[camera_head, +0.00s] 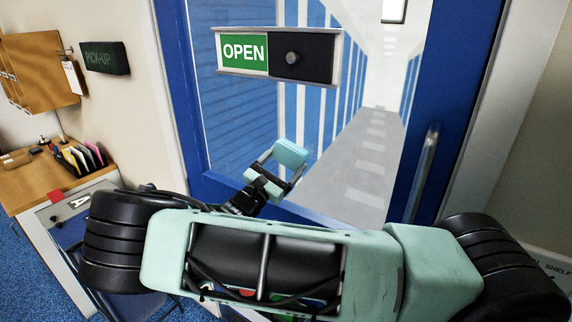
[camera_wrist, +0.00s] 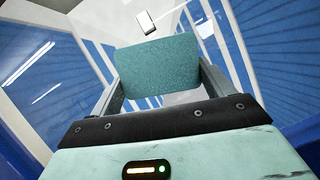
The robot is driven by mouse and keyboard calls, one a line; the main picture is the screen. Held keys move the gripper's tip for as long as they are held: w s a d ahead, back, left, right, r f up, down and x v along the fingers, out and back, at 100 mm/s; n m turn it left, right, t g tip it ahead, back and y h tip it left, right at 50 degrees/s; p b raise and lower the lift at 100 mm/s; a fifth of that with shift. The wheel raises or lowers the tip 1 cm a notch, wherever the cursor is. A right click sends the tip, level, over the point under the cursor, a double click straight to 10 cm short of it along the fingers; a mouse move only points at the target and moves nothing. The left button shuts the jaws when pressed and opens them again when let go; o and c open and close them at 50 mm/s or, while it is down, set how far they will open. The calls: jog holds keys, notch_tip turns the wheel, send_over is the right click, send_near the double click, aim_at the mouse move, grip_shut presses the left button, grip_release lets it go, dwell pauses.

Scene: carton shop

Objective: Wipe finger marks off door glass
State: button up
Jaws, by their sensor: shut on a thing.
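The door glass (camera_head: 345,110) is a large clear pane in a blue frame, with a corridor showing through it. I cannot make out any finger marks on it. My gripper (camera_head: 275,167) is in front of the lower left part of the glass. It is shut on a teal wiping pad (camera_head: 291,153). In the wrist view the teal pad (camera_wrist: 158,68) sits between the two grey fingers, with its broad textured face showing. I cannot tell whether the pad touches the glass.
An OPEN sign (camera_head: 245,53) with a dark slider hangs on the glass above my gripper. A vertical metal handle (camera_head: 422,172) is on the door's right side. A wooden desk (camera_head: 35,185) with folders (camera_head: 82,157) stands at the left, below a PICK-UP sign (camera_head: 106,58).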

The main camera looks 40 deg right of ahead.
aim_at(320, 161)
jog(key=shift+s+d+p, duration=0.5)
jog(key=shift+s+p, duration=0.05)
jog(key=shift+s, duration=0.75)
jog(key=shift+s+d+p, duration=0.5)
jog(key=shift+s+p, duration=0.05)
jog(key=shift+s, duration=0.7)
jog(key=shift+s+d+p, duration=0.5)
jog(key=shift+s+p, duration=0.05)
jog(key=shift+s, duration=0.75)
jog(key=shift+a, duration=0.15)
jog(key=shift+s+a, duration=0.3)
jog(key=shift+a, duration=0.6)
jog(key=shift+s+a, duration=0.35)
jog(key=shift+a, duration=0.6)
jog(key=shift+s+a, duration=0.3)
jog(key=shift+a, duration=0.6)
jog(key=shift+a, duration=0.15)
jog(key=shift+s+a, duration=0.25)
jog(key=shift+a, duration=0.4)
jog(key=shift+s+a, duration=0.25)
jog(key=shift+a, duration=0.4)
